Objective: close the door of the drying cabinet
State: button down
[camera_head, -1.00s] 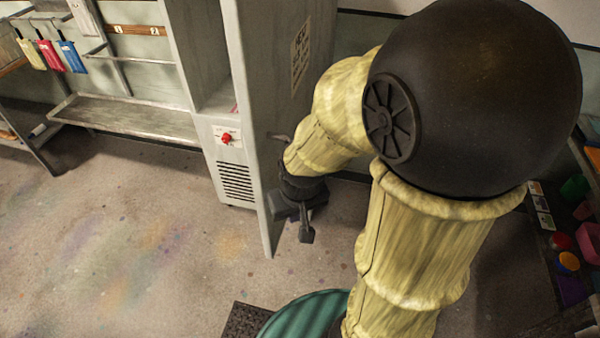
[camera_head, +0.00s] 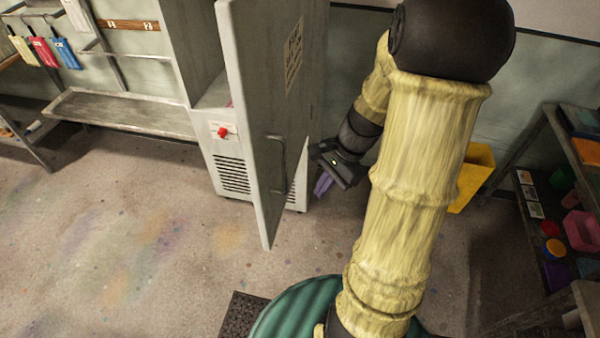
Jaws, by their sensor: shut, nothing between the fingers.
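The grey drying cabinet (camera_head: 213,160) stands left of centre, with a red knob (camera_head: 222,132) and a slotted vent low on its front. Its door (camera_head: 262,110) stands open, swung out towards me, its outer face with a bar handle (camera_head: 277,165) turned to the right. My gripper (camera_head: 322,187) is shut and empty, to the right of the door on the handle's side. A gap shows between it and the handle. A purple patch shows at its tip; I cannot tell whether that is part of the fingers.
A grey bench (camera_head: 120,112) and hanging coloured tags (camera_head: 45,52) are at the left. A yellow object (camera_head: 472,175) stands behind my arm. A shelf (camera_head: 545,215) with small coloured containers is at the right. The floor left of the door is clear.

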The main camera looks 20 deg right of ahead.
jog(key=w+d+r+m+t+y+p, duration=0.1)
jog(key=w+d+r+m+t+y, duration=0.1)
jog(key=d+m, duration=0.5)
jog(key=shift+r+m+t+y+p, duration=0.35)
jog(key=shift+r+m+t+y, duration=0.25)
jog(key=shift+r+y, duration=0.2)
jog(key=shift+w+f, duration=0.1)
jog(key=shift+w, duration=0.05)
jog(key=a+r+p+x, duration=0.1)
jog(key=r+p+x, duration=0.1)
jog(key=x, duration=1)
jog(key=shift+w+a+f+p, duration=0.25)
jog(key=shift+w+a+p, duration=0.35)
jog(key=shift+p, duration=0.3)
